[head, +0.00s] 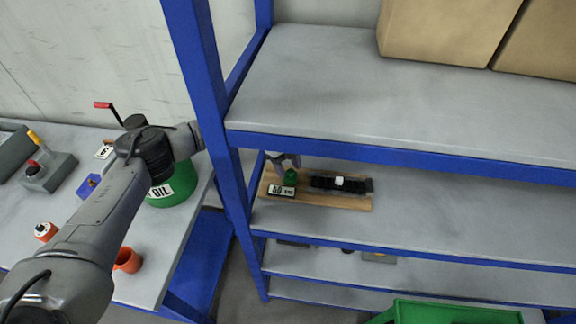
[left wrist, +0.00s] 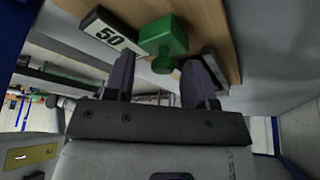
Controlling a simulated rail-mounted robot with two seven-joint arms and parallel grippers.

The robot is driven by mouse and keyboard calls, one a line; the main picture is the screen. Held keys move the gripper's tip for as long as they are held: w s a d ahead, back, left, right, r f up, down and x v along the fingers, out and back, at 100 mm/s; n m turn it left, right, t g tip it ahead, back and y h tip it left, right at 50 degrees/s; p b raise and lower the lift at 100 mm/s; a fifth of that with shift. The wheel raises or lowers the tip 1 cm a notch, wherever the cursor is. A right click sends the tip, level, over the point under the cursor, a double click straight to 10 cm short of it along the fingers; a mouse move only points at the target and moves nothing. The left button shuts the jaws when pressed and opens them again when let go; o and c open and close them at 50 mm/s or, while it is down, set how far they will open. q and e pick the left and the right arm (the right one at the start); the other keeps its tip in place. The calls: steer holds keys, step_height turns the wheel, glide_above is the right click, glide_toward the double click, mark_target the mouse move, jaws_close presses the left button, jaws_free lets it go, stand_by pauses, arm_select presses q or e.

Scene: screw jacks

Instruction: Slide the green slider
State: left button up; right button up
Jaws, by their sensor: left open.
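The green slider (head: 290,177) sits at the left part of a wooden board (head: 340,202) on the middle shelf. In the left wrist view the slider (left wrist: 163,38) is a green block with a narrower neck and a round knob towards me. My left gripper (head: 282,163) reaches past the blue post to the slider, partly hidden by the shelf above. In the left wrist view my left gripper (left wrist: 160,80) is open, its fingers on either side of the knob with gaps visible. I cannot tell whether they touch it. My right gripper is not in view.
A label reading 50 (left wrist: 108,32) stands beside the slider. A black rail with a white mark (head: 341,182) lies right of it on the board. The blue post (head: 205,90) and upper shelf (head: 350,90) hem in my arm. The shelf right of the board is clear.

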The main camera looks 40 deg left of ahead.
arm_select(q)
steer(key=v, duration=0.7)
steer(key=shift+r, duration=0.25)
steer(key=shift+a, duration=0.1)
stand_by(0.4)
